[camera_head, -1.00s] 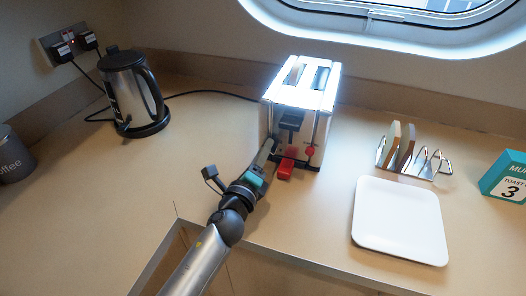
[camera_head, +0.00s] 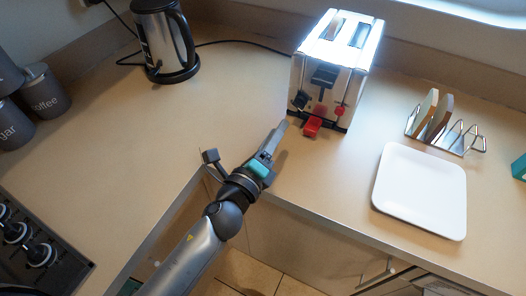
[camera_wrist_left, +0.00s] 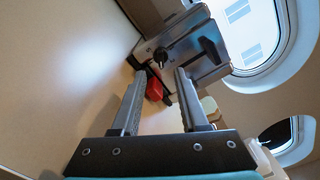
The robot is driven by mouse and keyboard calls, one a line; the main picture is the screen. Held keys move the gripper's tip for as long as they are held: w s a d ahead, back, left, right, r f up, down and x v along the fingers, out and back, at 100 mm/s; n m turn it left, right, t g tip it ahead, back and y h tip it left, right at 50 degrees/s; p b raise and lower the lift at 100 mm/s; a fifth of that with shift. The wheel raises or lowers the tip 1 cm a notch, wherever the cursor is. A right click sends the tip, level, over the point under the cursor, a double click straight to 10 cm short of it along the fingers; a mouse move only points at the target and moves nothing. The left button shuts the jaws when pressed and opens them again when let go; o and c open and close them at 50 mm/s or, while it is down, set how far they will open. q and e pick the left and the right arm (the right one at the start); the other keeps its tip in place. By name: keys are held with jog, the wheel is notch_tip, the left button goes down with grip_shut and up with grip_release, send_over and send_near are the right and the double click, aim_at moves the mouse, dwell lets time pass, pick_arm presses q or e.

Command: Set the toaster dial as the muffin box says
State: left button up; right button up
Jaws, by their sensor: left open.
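The white-and-metal toaster (camera_head: 307,73) stands at the back of the counter. Its front has a black lever (camera_head: 324,76), a black knob (camera_head: 300,100) low on the left that looks like the dial, and red parts, one of them a red block (camera_head: 312,127) at the base. The dial's setting is too small to read. My left gripper (camera_head: 282,127) is open and empty, just in front of the toaster's lower left. In the wrist view the knob (camera_wrist_left: 160,56) shows beyond the fingertips (camera_wrist_left: 160,80). Only a teal sliver of the muffin box (camera_head: 519,168) shows; its text is out of view.
A white plate (camera_head: 421,208) and a toast rack (camera_head: 463,139) stand to the right. A kettle (camera_head: 165,43) with a cord stands to the left. Canisters (camera_head: 44,92) and a hob (camera_head: 30,245) lie far left. The counter left of the toaster is clear.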

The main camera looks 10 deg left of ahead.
pick_arm(q)
jog(key=shift+b+v, duration=0.4)
jog(key=shift+v, duration=2.55)
